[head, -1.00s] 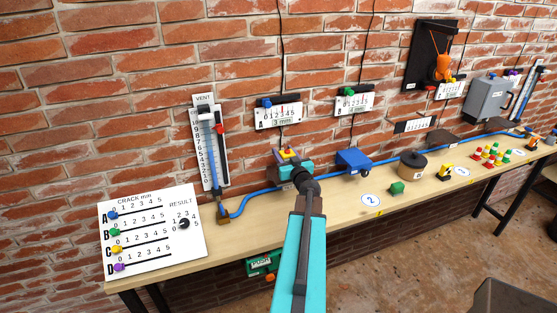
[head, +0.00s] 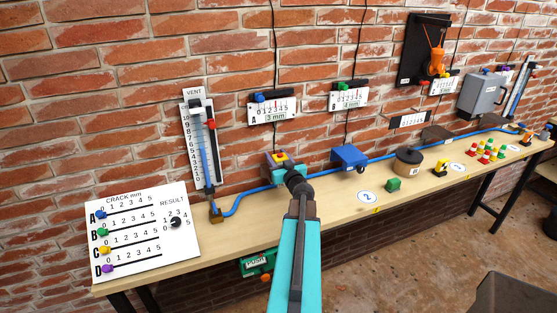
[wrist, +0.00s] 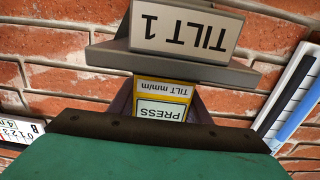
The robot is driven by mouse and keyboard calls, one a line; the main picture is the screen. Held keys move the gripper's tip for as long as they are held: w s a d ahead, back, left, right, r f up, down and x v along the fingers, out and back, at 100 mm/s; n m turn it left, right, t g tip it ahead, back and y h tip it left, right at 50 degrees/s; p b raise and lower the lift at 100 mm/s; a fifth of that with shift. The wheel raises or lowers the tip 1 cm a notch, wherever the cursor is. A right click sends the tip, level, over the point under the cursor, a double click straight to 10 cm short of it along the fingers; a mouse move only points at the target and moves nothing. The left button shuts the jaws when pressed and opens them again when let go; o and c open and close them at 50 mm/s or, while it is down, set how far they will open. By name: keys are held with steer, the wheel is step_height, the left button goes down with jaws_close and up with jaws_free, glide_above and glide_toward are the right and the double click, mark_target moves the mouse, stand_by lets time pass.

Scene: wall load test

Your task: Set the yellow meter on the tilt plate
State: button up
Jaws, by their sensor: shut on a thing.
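The yellow meter (wrist: 163,98) is between my gripper's dark fingers in the wrist view, its face reading PRESS and TILT mm/m upside down. My gripper (wrist: 160,108) is shut on it. In the head view the meter shows as a small yellow top (head: 281,156) just beyond my gripper (head: 286,167), above the back of the bench near the wall. The tilt plate (wrist: 170,68), grey with a TILT 1 sign, is right beside the meter in the wrist view. I cannot tell whether they touch. My gripper mostly hides that spot in the head view.
A blue hose (head: 243,199) runs along the bench (head: 235,235). The vent gauge (head: 198,150) and crack board (head: 148,235) stand left. The bench front is mostly clear.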

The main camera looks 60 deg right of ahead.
steer(key=shift+w+a, duration=0.1)
steer(key=shift+f, duration=0.15)
steer(key=o, duration=1.3)
steer(key=shift+r, duration=0.2)
steer(key=v, duration=0.9)
steer(key=shift+s, duration=0.4)
steer(key=p+v, duration=0.1)
steer(key=p, duration=0.3)
steer(key=shift+s+a+f+p, duration=0.1)
steer(key=shift+s+a+p, duration=0.1)
steer(key=shift+s+p, duration=0.15)
